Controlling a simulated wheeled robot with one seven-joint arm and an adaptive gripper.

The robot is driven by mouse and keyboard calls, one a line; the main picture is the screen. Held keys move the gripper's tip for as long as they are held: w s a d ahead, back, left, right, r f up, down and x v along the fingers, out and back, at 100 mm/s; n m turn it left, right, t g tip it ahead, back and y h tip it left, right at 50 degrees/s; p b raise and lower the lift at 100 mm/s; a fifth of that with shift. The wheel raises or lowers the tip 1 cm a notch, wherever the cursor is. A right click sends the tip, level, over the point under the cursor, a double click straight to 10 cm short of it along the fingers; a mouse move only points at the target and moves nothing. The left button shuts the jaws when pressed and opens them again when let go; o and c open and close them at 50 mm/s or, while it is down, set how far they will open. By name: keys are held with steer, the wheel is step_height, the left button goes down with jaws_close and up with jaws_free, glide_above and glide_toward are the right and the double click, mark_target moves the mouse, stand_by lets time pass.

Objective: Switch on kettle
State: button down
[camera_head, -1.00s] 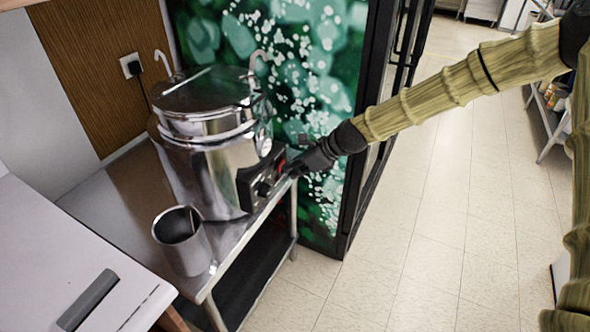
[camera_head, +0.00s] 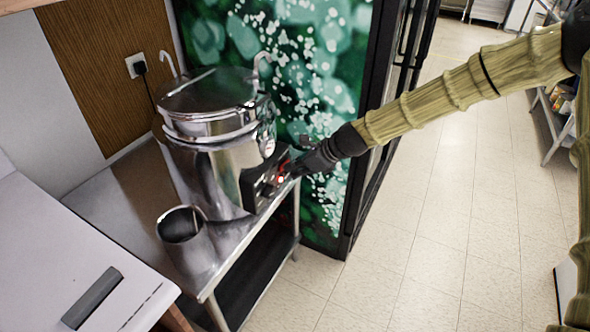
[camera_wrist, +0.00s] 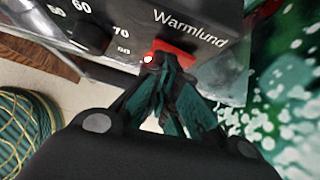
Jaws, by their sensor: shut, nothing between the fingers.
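The kettle (camera_head: 205,160) is a large shiny metal urn with a lid, upright on a steel table. Its black control panel (camera_head: 258,188) faces my gripper and also shows in the wrist view, with a temperature dial (camera_wrist: 85,35) and the word Warmlund. A red switch (camera_wrist: 176,49) sits low on the panel, partly hidden by my fingertips. A small bright light (camera_wrist: 148,59) glows at the switch's left and shows red in the head view. My gripper (camera_wrist: 163,66) is shut and empty, its tips at the switch; I cannot tell whether they touch.
A metal cup (camera_head: 184,240) stands on the steel table (camera_head: 118,205) in front of the kettle. A white counter (camera_head: 60,255) with a grey handle is at the left. A green patterned panel (camera_head: 320,60) stands behind. Open tiled floor (camera_head: 430,240) lies to the right.

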steer(key=shift+w+d, duration=0.3)
steer(key=shift+w, duration=0.2)
steer(key=shift+d, duration=0.15)
steer(key=d+f+v, duration=0.2)
steer(key=v, duration=1)
steer(key=shift+d+r+p, duration=0.25)
steer(key=shift+d+p, duration=0.05)
steer(key=shift+p, duration=0.15)
steer(key=shift+s, duration=0.1)
